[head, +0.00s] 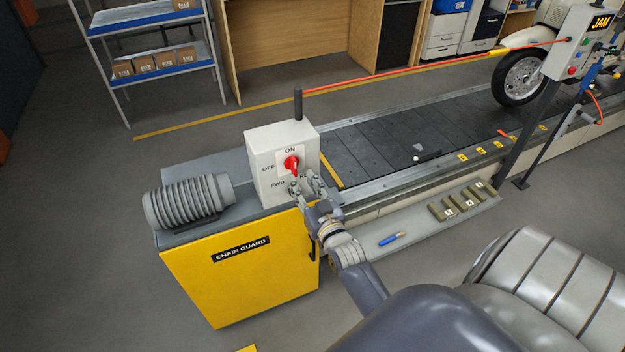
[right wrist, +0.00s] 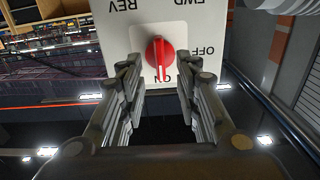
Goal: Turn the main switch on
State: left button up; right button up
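The main switch is a red rotary knob (head: 291,165) on a white control box (head: 262,150), with ON above it and OFF to its left in the head view. In the upside-down right wrist view, the red knob (right wrist: 160,54) has its bar roughly vertical, its lower end toward the partly hidden ON label. My right gripper (head: 308,183) is in front of the box, just below and right of the knob. It is open and empty, its fingers (right wrist: 160,88) apart to either side below the knob; I cannot tell whether they touch it. My left gripper is out of view.
The box stands on a yellow chain guard (head: 235,280) beside a ribbed grey motor (head: 187,201). The slat conveyor (head: 370,150) runs right, with a wheel (head: 520,77) on it. A ledge holds a blue tool (head: 391,239) and several small blocks. A dark post (head: 298,104) rises behind the box.

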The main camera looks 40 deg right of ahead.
jog(key=v, duration=0.6)
jog(key=shift+s, duration=0.25)
